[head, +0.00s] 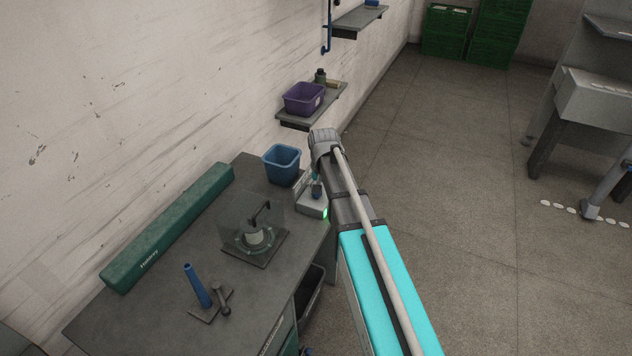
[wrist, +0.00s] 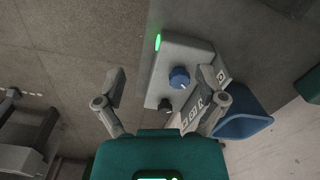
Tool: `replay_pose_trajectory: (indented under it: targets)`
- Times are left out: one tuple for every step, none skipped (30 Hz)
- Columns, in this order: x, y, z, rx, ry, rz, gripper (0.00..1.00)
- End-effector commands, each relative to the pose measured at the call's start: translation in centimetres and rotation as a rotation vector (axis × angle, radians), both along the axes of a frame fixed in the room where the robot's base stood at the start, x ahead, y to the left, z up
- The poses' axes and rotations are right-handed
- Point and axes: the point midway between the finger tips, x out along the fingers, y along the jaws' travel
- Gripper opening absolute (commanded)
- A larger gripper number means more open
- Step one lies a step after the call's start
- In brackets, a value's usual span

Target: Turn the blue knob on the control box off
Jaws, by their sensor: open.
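The grey control box (head: 311,207) stands on the workbench by its right edge, partly hidden by my arm in the head view. In the wrist view the control box (wrist: 192,52) shows a lit green lamp (wrist: 158,42), the blue knob (wrist: 179,78) and a smaller black knob (wrist: 165,104) nearer my gripper. My gripper (wrist: 162,76) is open and empty, its fingers spread to either side of the knobs. The blue knob lies between them in the picture, right of centre. I cannot tell the height left above it.
A blue bin (head: 282,165) stands close behind the box; it is at the right of the wrist view (wrist: 240,128).

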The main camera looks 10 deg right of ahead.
Motion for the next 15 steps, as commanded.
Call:
replay_pose_trajectory:
  targets:
    - [2.9,-0.1,1.5,0.0,0.0,-0.032,0.89]
    - [3.9,-0.1,1.9,0.0,0.0,-0.05,0.89]
    - [5.2,-0.2,2.4,0.0,0.0,-0.075,0.89]
    - [6.1,-0.2,2.7,0.0,0.0,-0.093,0.89]
    - [6.9,-0.2,3.0,0.0,0.0,-0.108,0.89]
    - [7.9,-0.3,3.4,0.0,0.0,-0.129,0.89]
    - [8.5,-0.3,3.6,0.0,0.0,-0.142,0.89]
    - [9.1,-0.3,3.8,0.0,0.0,-0.155,0.89]
    - [9.7,-0.4,4.0,0.0,0.0,-0.168,0.89]
    - [10.1,-0.4,4.1,0.0,0.0,-0.177,0.89]
    - [10.5,-0.4,4.2,0.0,0.0,-0.186,0.89]
    - [10.8,-0.5,4.3,0.0,0.0,-0.193,0.89]
    - [10.9,-0.5,4.3,0.0,0.0,-0.197,0.89]
    - [11.0,-0.5,4.4,0.0,0.0,-0.201,0.89]
    - [11.1,-0.5,4.4,0.0,0.0,-0.204,0.89]
